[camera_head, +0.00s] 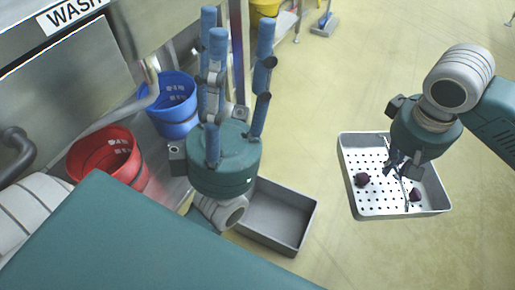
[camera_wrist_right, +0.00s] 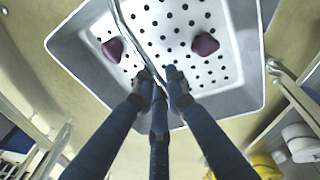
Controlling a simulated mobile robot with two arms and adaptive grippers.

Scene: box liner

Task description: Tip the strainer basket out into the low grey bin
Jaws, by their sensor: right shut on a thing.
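The strainer basket (camera_head: 372,205) is a shallow white tray with many round holes and a thin metal handle across it. It is to the right of the bin and looks about level. Two dark red lumps (camera_head: 361,180) (camera_head: 416,195) lie inside. My right gripper (camera_head: 396,168) is shut on the handle over the basket's middle; the right wrist view shows its fingers (camera_wrist_right: 160,88) closed there. The low grey bin (camera_head: 285,247) looks empty, its left part hidden behind my left arm. My left gripper (camera_head: 238,30) is open and empty, its blue fingers pointing up.
A red bucket (camera_head: 105,155) and a blue bucket (camera_head: 172,105) stand at the metal wash sink on the left. A yellow bucket (camera_head: 265,8) and a blue brush (camera_head: 325,22) are at the back. Open yellowish floor lies around the basket.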

